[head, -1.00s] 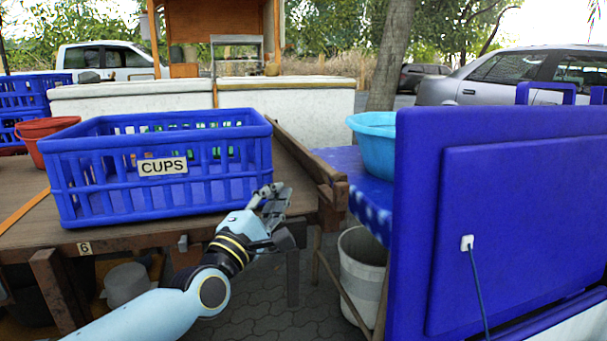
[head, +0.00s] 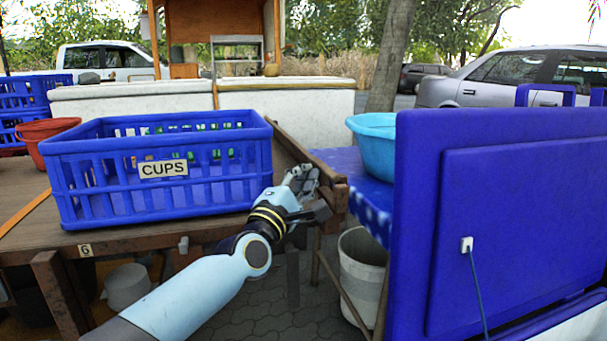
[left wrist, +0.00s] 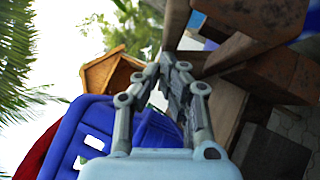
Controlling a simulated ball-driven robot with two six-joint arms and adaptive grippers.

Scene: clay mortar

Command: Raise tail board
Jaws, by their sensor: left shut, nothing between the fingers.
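The brown wooden cart bed (head: 130,237) has a raised wooden board (head: 292,148) along its right edge, ending in blocky timber near the front corner. I cannot tell for certain which board is the tail board. My left gripper (head: 303,178) is shut and empty beside this front right corner, in front of the board's end and right of the blue crate. In the left wrist view the gripper's fingertips (left wrist: 172,62) are together, close to brown timber pieces (left wrist: 275,75). I cannot tell whether they touch the wood. My right gripper is not in view.
A blue crate (head: 165,195) labelled CUPS stands on the cart, with a red tub (head: 45,135) behind it at left. A light blue basin (head: 375,145) sits on a blue-covered table. A large blue cooler (head: 500,220) blocks the right. A white bucket (head: 362,265) stands below.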

